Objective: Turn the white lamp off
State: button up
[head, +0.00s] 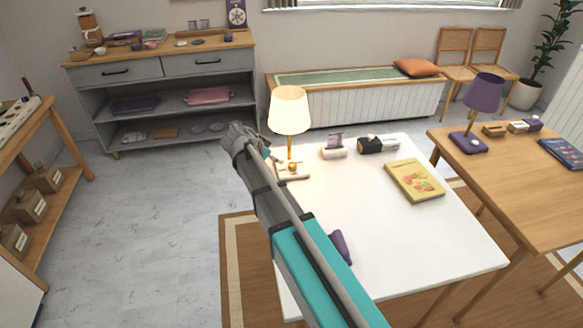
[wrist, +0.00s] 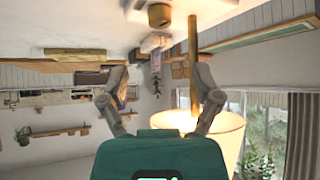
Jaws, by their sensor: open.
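The white lamp (head: 289,108) stands upright at the far left corner of the white table, its shade glowing. A small gold knob (head: 292,167) shows at its base, beside the brass pole. In the wrist view, which is upside down, the pole (wrist: 193,60) runs past the right finger and the lit shade (wrist: 222,135) lies behind that finger. A brown round piece (wrist: 160,15) shows at the top, probably the knob. My gripper (head: 236,135) is left of the lamp in the head view. In the wrist view its fingers (wrist: 160,82) are spread, with nothing between them.
The white table (head: 390,235) also holds a yellow book (head: 414,181), a black-and-white item (head: 378,144), a small whitish item (head: 334,151) and a purple object (head: 340,246). A purple lamp (head: 484,93) stands on the wooden table at right. Open floor (head: 165,220) lies left.

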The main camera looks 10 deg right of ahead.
aim_at(292, 164)
jog(key=b+x, duration=0.6)
jog(key=x, duration=0.3)
jog(key=shift+f, duration=0.2)
jog(key=shift+b+x, duration=0.65)
jog(key=shift+x, duration=0.3)
jog(key=shift+d+r, duration=0.1)
jog(key=shift+d, duration=0.05)
grip_shut()
